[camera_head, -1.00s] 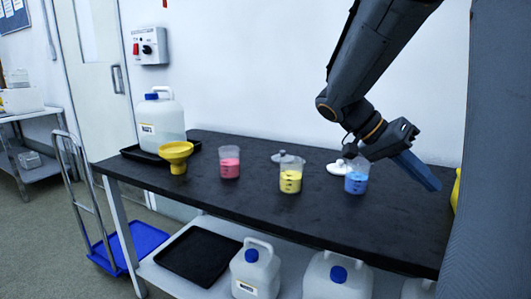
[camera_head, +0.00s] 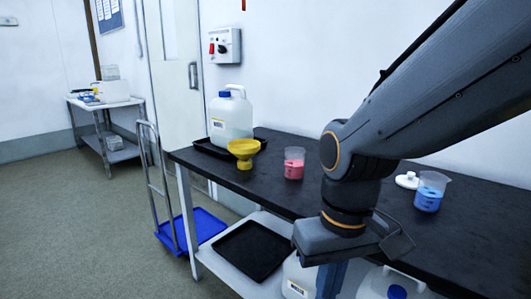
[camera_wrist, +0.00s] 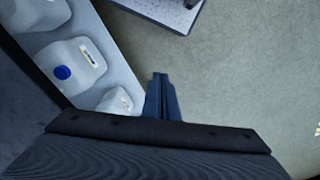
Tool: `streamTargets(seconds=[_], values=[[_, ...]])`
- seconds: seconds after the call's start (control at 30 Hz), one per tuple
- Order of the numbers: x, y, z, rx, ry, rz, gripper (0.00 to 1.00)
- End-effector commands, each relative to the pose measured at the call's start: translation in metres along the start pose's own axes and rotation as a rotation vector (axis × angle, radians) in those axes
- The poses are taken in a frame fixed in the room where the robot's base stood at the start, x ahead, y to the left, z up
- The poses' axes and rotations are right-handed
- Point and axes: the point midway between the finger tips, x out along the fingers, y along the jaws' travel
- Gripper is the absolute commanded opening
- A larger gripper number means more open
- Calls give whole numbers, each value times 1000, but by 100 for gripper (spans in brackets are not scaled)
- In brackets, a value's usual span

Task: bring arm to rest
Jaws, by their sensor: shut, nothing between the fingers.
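My gripper (camera_wrist: 161,95) points down in the wrist view, its two blue fingers together with nothing between them. It is over the floor beside the lower shelf. In the head view my arm reaches in from the upper right, and the gripper's fingers (camera_head: 330,280) hang in front of the bench's near edge.
The black bench (camera_head: 455,235) holds a pink beaker (camera_head: 294,164), a blue beaker (camera_head: 430,191), a yellow funnel (camera_head: 244,153) and a white jug (camera_head: 231,116). A blue trolley (camera_head: 205,228) stands left. More jugs (camera_wrist: 76,66) sit on the lower shelf. The floor (camera_head: 75,225) is open at left.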

Motion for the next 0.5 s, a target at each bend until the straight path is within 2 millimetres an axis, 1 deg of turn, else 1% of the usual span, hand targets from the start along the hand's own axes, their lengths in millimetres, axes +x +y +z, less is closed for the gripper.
streamTargets(seconds=[0.03, 0.17, 0.37, 0.5], values=[[-8, 2, 1, 10, -2, 2, 0], [-17, 9, 2, 33, -3, 8, 0], [-35, 21, 3, 77, -4, 17, 0], [-55, 32, 6, 121, -6, 26, 0]])
